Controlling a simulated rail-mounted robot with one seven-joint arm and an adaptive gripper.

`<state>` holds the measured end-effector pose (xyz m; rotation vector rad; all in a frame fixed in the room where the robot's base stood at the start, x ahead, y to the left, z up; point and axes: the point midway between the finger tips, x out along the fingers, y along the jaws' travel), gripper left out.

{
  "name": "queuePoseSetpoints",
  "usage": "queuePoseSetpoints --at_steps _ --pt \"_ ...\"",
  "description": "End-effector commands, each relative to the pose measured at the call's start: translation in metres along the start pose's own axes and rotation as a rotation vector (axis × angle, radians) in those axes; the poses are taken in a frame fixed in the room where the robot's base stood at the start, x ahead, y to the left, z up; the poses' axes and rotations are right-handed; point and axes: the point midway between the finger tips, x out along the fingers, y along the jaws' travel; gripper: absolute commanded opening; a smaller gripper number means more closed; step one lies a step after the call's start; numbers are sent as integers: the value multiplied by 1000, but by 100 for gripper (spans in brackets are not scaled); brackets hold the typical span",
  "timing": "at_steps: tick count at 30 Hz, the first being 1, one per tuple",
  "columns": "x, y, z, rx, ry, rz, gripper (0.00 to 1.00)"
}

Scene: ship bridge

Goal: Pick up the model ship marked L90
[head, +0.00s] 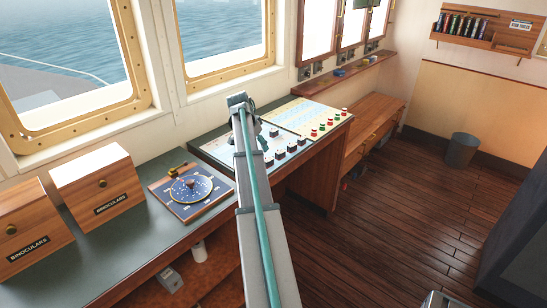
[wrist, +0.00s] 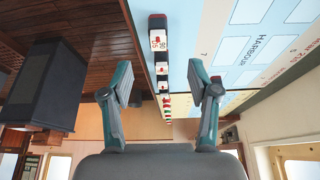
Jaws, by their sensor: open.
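A row of small model ships lies along the front edge of the chart panel. The nearer ships are dark (head: 268,161), and the farther ones are red and green (head: 323,126). In the wrist view, the row runs between my fingers, with the nearest dark ship (wrist: 158,24) at the top. Its white label with red marks (wrist: 158,41) is too small to read surely, so I cannot tell which ship is L90. My gripper (wrist: 161,78) is open and empty. In the head view, my arm largely hides it over the panel's left part.
The chart panel (head: 292,113) is set in the green-topped console. Left of it are a round dial instrument (head: 190,190) and two wooden binoculars boxes (head: 97,183). Windows rise behind. A bin (head: 461,150) stands on the open wooden floor at right.

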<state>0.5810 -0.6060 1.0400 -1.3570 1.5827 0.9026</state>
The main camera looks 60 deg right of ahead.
Motion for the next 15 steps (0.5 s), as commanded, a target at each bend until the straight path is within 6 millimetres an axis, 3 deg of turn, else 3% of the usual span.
queuePoseSetpoints --at_steps 15 --pt "54 0 2 1 -3 2 60"
